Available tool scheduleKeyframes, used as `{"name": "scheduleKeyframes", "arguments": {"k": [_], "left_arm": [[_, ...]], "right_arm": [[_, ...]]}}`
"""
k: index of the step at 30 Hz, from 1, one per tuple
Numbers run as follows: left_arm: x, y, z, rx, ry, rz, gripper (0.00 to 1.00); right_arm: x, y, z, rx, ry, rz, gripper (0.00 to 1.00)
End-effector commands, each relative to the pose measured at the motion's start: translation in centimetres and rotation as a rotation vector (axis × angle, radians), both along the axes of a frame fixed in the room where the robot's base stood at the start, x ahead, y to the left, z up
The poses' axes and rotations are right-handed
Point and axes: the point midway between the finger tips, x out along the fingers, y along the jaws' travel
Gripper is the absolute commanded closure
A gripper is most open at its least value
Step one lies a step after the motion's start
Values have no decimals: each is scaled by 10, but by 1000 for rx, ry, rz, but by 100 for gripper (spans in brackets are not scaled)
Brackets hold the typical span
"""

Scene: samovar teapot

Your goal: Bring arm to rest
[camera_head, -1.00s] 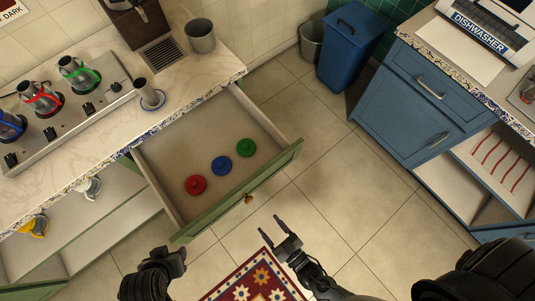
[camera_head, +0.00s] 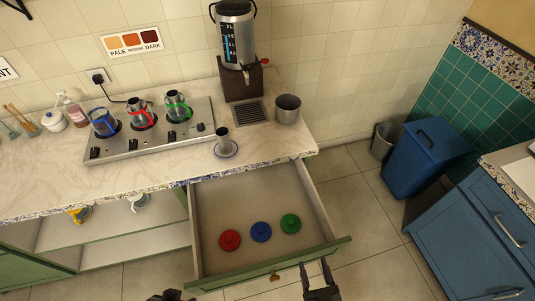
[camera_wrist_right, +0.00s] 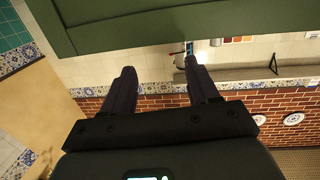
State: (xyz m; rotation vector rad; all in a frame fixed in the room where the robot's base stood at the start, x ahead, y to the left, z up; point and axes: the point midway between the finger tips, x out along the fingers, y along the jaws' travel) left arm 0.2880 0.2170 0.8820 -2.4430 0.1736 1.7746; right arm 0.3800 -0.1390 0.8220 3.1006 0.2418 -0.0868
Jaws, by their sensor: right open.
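My right gripper (camera_head: 319,272) is at the bottom of the head view, just in front of the open drawer's green front (camera_head: 315,257). Its two fingers are apart with nothing between them. The right wrist view also shows the gripper (camera_wrist_right: 160,68) with spread, empty fingers, below a green panel (camera_wrist_right: 120,18). Only a dark piece of my left gripper (camera_head: 172,296) shows at the bottom edge of the head view, so its jaws cannot be made out. The drawer holds a red lid (camera_head: 230,240), a blue lid (camera_head: 261,232) and a green lid (camera_head: 291,223).
A blue bin (camera_head: 425,160) and blue cabinet (camera_head: 475,235) stand right. Floor is clear between.

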Motion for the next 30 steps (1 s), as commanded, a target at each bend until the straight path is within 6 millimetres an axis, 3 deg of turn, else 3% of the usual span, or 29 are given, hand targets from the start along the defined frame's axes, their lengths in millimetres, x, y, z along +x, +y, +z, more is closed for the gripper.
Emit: {"name": "scheduleKeyframes", "arguments": {"k": [4,10,19,26,27,30], "left_arm": [[0,0,0,0,0,-1,57],[0,1,0,5,0,-4,57],[0,3,0,14,0,-9,57],[0,3,0,12,0,-9,57],[0,3,20,13,4,-8,57],[-1,2,44,11,9,-6,57]], "right_arm": [[25,-24,32,-23,164,-10,40],[22,-48,60,-71,437,-15,40],[-35,-72,77,-151,864,-23,40],[-94,-80,60,-204,1193,-26,40],[-93,-80,83,-200,1189,-29,40],[-92,-79,108,-200,1186,-27,40]]}}
